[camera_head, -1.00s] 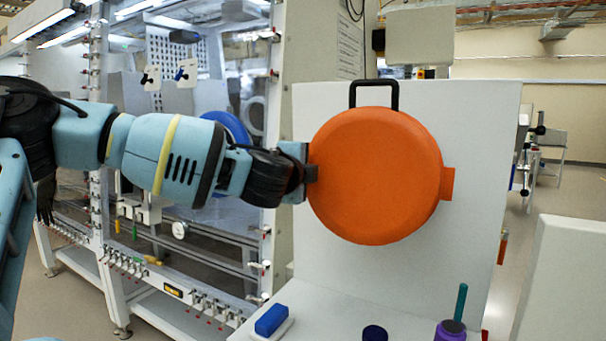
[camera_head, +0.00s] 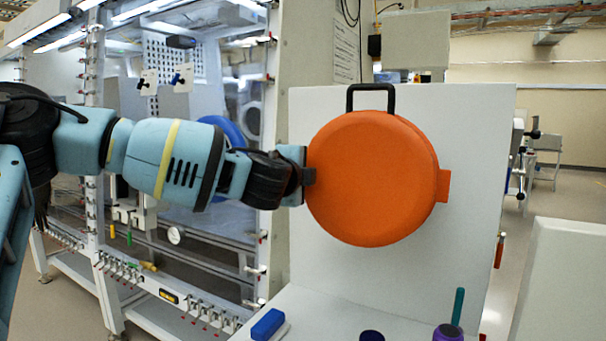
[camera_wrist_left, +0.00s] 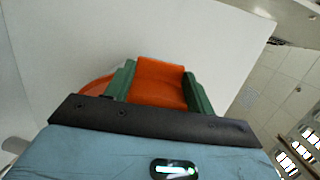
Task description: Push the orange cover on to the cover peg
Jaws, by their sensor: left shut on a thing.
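The orange cover (camera_head: 371,178) is a round disc with a tab on its right side. It is upright in front of a white panel (camera_head: 470,125). My left gripper (camera_head: 309,176) is at the cover's left edge and shut on it. In the left wrist view the green fingers of the left gripper (camera_wrist_left: 160,88) are on both sides of an orange tab of the cover (camera_wrist_left: 160,75). A black handle-shaped loop (camera_head: 371,98) stands above the cover's top edge. The cover peg is not visible; the cover may hide it. My right gripper is not in view.
Below the panel is a white surface (camera_head: 325,315) with a blue block (camera_head: 268,324), a dark round cap (camera_head: 371,335) and a purple container (camera_head: 449,332) beside a teal stick (camera_head: 458,306). A glovebox frame stands at left. A white slab (camera_head: 570,285) is at the right.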

